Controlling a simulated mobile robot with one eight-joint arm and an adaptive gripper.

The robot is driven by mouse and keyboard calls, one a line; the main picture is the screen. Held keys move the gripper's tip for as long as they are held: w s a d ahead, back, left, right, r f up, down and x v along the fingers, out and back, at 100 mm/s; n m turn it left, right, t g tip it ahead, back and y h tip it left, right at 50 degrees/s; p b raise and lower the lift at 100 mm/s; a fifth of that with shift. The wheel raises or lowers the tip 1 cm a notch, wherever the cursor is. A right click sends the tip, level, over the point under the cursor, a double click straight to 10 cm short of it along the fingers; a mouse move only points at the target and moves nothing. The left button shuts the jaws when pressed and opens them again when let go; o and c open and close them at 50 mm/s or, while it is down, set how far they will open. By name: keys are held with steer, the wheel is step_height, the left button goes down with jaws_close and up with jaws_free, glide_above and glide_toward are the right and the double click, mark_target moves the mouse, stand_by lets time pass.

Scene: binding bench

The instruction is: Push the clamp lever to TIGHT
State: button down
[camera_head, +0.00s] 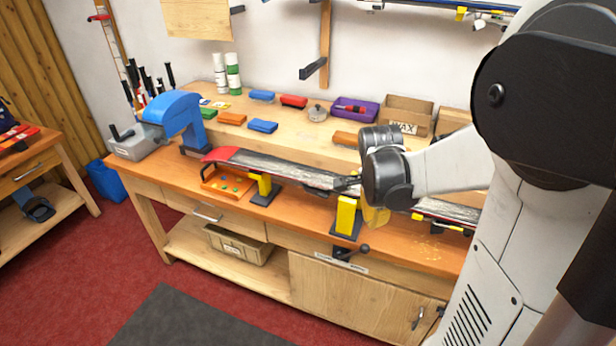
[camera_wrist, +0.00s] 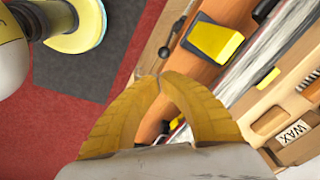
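The clamp lever (camera_head: 352,251) is a short black handle with a round knob on the bench's front edge, below a yellow vise block (camera_head: 346,216). In the head view its knob points right. A pale label strip (camera_head: 341,262) lies under it; its text is too small to read. In the wrist view the lever (camera_wrist: 172,38) shows beyond my fingertips, apart from them. My gripper (camera_wrist: 159,77) has yellow fingers whose tips come together with nothing visible between them. In the head view my gripper (camera_head: 376,216) hangs just right of the yellow block, partly hidden by my wrist.
A long ski (camera_head: 285,169) lies across the vise supports. A blue press (camera_head: 178,115) stands at the bench's left end. Wax blocks, a purple tray (camera_head: 354,108) and cardboard boxes (camera_head: 406,116) sit behind on the shelf. The floor before the bench is clear.

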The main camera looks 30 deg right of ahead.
mark_target(390, 256)
steer(key=s+d+f+m+g, duration=0.1)
steer(key=s+d+f+m, duration=0.1)
steer(key=d+f+m, duration=0.3)
steer(key=shift+d+f+m+g, duration=0.4)
steer(key=shift+d+f, duration=0.3)
steer(key=shift+f, duration=0.1)
steer(key=shift+y, duration=0.3)
steer(key=f+b, duration=0.1)
steer(key=f, duration=0.2)
steer(key=d+f+b, duration=0.1)
steer(key=f+b, duration=0.1)
steer(key=f, duration=0.2)
steer(key=f+b, duration=0.1)
steer(key=f, duration=0.2)
steer(key=shift+s+d+f+b, duration=0.15)
steer(key=shift+s+b, duration=0.05)
steer(key=shift+b, duration=0.2)
steer(key=w+a, duration=0.1)
steer(key=w+a+r, duration=0.1)
steer(key=shift+a+r+b, duration=0.1)
steer(key=shift+a+b, duration=0.25)
steer(key=shift+w+a+r, duration=0.1)
steer(key=shift+w+a, duration=0.1)
